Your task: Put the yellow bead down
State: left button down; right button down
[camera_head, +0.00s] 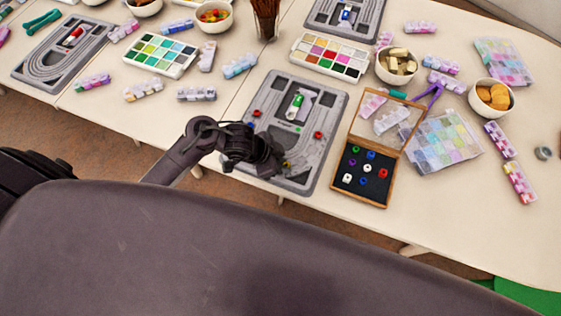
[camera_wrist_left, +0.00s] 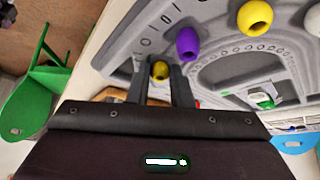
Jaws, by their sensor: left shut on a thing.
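My left gripper (camera_head: 278,168) reaches in from the left over the near part of the grey bead board (camera_head: 325,118). In the left wrist view its two fingers (camera_wrist_left: 160,76) are shut on a small yellow bead (camera_wrist_left: 160,70). I cannot tell whether this bead touches the board. A purple bead (camera_wrist_left: 187,42), another yellow bead (camera_wrist_left: 254,18) and a white bead (camera_wrist_left: 313,20) sit near it on the board. In the head view the gripper hides part of the board. My right gripper is not in view.
An open wooden box (camera_head: 341,186) with several coloured beads on black lining stands right of the board. Red beads (camera_head: 318,135) and a green-and-white piece (camera_head: 297,104) are on the board. A clear divided case (camera_head: 443,140) lies farther right. The table's near right is free.

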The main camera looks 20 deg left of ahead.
pick_arm(q)
jog(key=c, duration=1.6)
grip_release()
jog(key=shift+s+a+f, duration=0.1)
jog(key=shift+s+f, duration=0.15)
jog(key=shift+f, duration=0.1)
jog(key=shift+o, duration=1.4)
jog(key=shift+s+f, duration=0.1)
jog(key=shift+f, duration=0.05)
jog(key=shift+r, duration=0.35)
jog(key=p+v, duration=0.1)
jog(key=v, duration=0.3)
jog(key=p+v, duration=0.1)
jog(key=v, duration=0.3)
jog(key=p+v, duration=0.1)
jog(key=v, duration=0.3)
jog(key=shift+w+r, duration=0.35)
jog(key=shift+r, duration=0.15)
